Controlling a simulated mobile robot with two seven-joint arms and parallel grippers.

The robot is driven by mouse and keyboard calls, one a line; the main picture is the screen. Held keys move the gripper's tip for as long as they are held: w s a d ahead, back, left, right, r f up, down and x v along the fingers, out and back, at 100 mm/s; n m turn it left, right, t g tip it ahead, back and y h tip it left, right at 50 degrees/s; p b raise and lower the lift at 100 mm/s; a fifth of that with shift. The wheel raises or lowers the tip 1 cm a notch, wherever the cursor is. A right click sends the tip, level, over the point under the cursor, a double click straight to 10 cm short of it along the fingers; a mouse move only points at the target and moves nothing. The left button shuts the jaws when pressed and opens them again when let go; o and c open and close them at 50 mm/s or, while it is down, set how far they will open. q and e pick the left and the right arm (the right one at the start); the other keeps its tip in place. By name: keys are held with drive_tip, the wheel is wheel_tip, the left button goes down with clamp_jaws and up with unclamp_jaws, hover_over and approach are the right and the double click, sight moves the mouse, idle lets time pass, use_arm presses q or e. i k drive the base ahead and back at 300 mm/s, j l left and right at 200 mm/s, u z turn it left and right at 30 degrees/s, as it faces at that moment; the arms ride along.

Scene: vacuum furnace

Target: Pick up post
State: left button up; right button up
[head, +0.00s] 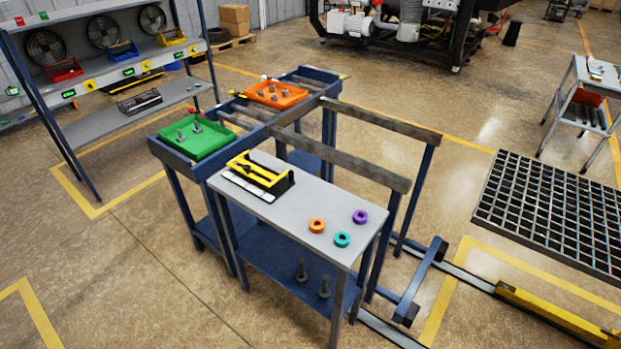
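The frames do not show which post is meant. Neither of my grippers is in view.
On the grey tabletop (275,213) lie a black and yellow fixture (262,171) and orange (317,226), teal (342,239) and purple (360,217) rings. A shelf rack (105,125) stands at left. A black grid (550,210) is at right. Floor at front left is clear.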

sight(324, 292)
drive_tip(key=i+j+z, duration=0.2)
drive_tip(key=i+j, duration=1.15)
